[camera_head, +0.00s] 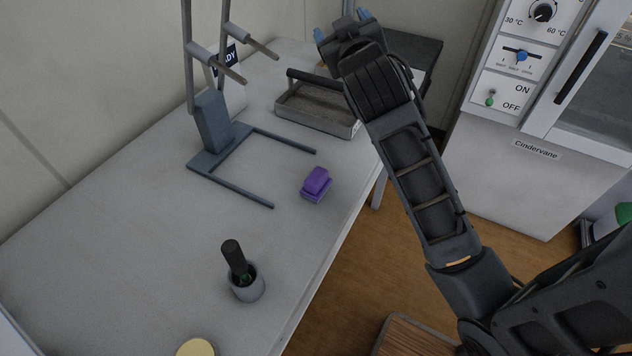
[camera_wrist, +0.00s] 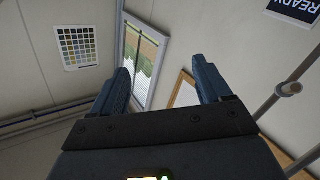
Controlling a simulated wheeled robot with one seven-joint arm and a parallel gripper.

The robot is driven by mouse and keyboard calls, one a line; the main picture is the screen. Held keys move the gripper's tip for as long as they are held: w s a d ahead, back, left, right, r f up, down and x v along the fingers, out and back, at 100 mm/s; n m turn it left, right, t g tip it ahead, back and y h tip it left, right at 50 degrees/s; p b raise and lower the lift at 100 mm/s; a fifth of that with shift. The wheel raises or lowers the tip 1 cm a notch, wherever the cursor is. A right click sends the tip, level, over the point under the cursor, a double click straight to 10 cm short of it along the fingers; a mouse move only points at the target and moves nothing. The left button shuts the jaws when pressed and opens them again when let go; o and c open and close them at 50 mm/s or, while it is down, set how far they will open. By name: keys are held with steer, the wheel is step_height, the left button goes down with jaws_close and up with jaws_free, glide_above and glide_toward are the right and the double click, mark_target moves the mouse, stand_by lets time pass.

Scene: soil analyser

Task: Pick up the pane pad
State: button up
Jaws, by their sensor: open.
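A small purple block (camera_head: 317,182), which looks like the pane pad, sits on the grey table (camera_head: 130,225) near its right edge. It has a rounded upper part on a slightly wider base. My gripper (camera_head: 342,26) is raised above the far end of the table, well away from the block. In the wrist view my gripper (camera_wrist: 162,75) shows two spread blue fingers with nothing between them. That view faces the wall and a window, and the purple block is not in it.
A dark stand (camera_head: 210,125) with two floor prongs is left of the block. A tray with a handle (camera_head: 318,122) lies behind it. A grey cup (camera_head: 246,290) holding a black-handled tool stands in front. A white cabinet (camera_head: 515,165) is at right.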

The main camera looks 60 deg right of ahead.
steer(key=s+d+m+g, duration=0.1)
steer(key=d+m+g, duration=0.3)
steer(key=m+g, duration=0.2)
steer(key=m+g+y, duration=0.5)
steer(key=m+y, duration=0.2)
steer(key=y, duration=0.5)
glide_above(316, 175)
steer(key=f, duration=1.1)
steer(key=a+f, duration=0.1)
steer(key=f, duration=0.5)
steer(key=shift+f, duration=0.6)
steer(key=shift+d+f+p, duration=0.15)
steer(key=shift+d+f, duration=0.05)
steer(key=shift+f, duration=0.95)
steer(key=shift+d+f+p, duration=0.15)
steer(key=shift+f+p, duration=0.05)
steer(key=shift+f, duration=1)
steer(key=shift+d+f+p, duration=0.15)
steer(key=shift+d+f, duration=0.05)
steer(key=shift+f, duration=0.95)
steer(key=shift+c, duration=0.4)
jaws_close()
